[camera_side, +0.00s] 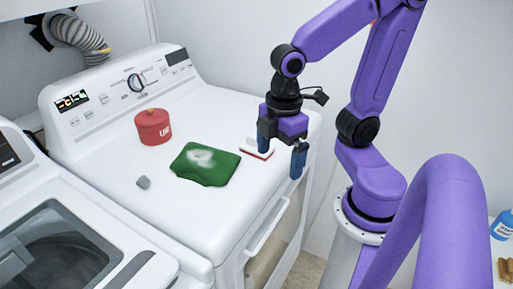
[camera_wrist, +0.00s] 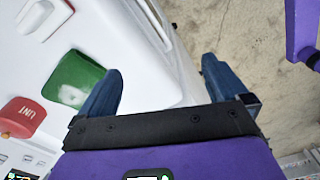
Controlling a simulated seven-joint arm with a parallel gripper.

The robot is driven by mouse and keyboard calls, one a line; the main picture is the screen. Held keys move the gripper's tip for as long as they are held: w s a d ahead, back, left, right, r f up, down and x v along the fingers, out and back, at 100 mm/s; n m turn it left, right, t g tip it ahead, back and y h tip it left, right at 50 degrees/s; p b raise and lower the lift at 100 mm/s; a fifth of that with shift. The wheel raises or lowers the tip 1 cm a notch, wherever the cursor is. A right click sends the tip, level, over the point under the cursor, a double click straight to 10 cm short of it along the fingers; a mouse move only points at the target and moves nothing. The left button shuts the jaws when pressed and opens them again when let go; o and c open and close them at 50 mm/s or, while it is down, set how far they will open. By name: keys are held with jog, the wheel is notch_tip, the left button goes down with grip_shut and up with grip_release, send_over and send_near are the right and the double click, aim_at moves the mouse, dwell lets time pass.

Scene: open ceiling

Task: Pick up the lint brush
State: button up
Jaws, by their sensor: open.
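A white and red object, which looks like the lint brush (camera_side: 256,153), lies on the dryer top near its right front edge. One finger is over or just in front of the brush; the other hangs to the right, by the dryer's edge. In the wrist view, my open gripper (camera_wrist: 160,72) shows the dryer's edge and the floor between and beyond its fingers.
A green cloth (camera_side: 205,166) with a pale patch lies left of the brush. A red lidded canister (camera_side: 153,128) stands behind it. A small grey lump (camera_side: 143,182) lies near the front. The dryer's front edge drops to the floor; a washer (camera_side: 65,250) stands at left.

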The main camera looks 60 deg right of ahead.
jog(key=w+d+r+n, duration=0.2)
jog(key=w+d+r, duration=0.2)
jog(key=w+d, duration=0.35)
jog(key=w+d+r+n, duration=0.2)
jog(key=w+d+r, duration=0.2)
jog(key=w+d, duration=0.35)
send_near(249, 146)
jog(key=shift+s+d+f, duration=0.7)
jog(key=shift+d+f, duration=0.05)
jog(key=shift+d, duration=0.1)
jog(key=shift+s+a+f, duration=0.1)
jog(key=shift+a+f, duration=0.1)
jog(key=shift+f, duration=1.1)
jog(key=shift+s+a+f, duration=0.1)
jog(key=shift+a+f, duration=0.1)
jog(key=shift+f, duration=1.15)
jog(key=c, duration=1.1)
